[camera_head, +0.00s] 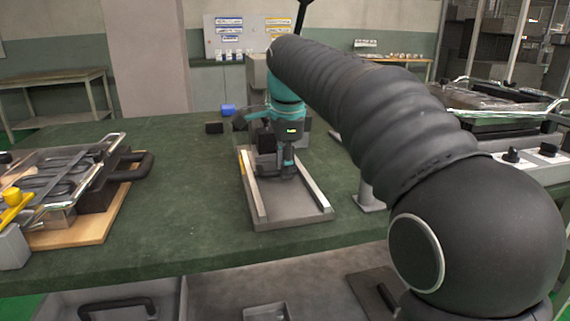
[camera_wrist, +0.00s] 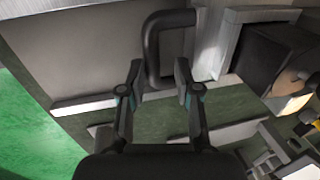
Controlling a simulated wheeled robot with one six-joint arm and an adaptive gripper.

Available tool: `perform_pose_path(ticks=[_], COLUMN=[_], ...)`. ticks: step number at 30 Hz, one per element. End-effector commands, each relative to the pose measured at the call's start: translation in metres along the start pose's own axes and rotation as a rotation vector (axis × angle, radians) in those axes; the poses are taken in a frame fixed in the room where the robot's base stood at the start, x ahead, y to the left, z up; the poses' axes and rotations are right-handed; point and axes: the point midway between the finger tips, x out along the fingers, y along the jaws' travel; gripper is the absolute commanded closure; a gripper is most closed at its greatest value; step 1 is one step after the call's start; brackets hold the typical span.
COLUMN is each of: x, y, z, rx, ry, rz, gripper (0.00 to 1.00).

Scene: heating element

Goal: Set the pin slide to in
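My gripper (camera_wrist: 158,82) is open, its two dark fingers apart with nothing held between them. In the head view, its teal wrist hangs over a grey tray (camera_head: 290,215) with raised side rails, on the green table. In the wrist view, a black loop handle (camera_wrist: 152,48) on a grey panel (camera_wrist: 85,50) appears between and beyond the fingertips; I cannot tell the distance or any contact. No part is clearly recognisable as the pin slide, and I cannot tell its position. My arm and gripper hide part of the tray's far end.
A fixture with metal bars and a black handle (camera_head: 137,162) stands on a wooden board (camera_head: 85,232) at left. A control box with black knobs (camera_head: 548,149) is at right. Green tabletop (camera_head: 185,195) left of the tray is clear.

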Motion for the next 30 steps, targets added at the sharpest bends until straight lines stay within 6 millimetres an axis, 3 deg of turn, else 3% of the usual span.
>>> perform_pose_path(ticks=[14,30], x=[-0.009,-0.1], y=[0.001,-0.002], z=[0.011,0.006], rx=[-0.018,-0.011], ry=[-0.006,-0.004], rz=[0.005,0.002], gripper=[0.59,0.59])
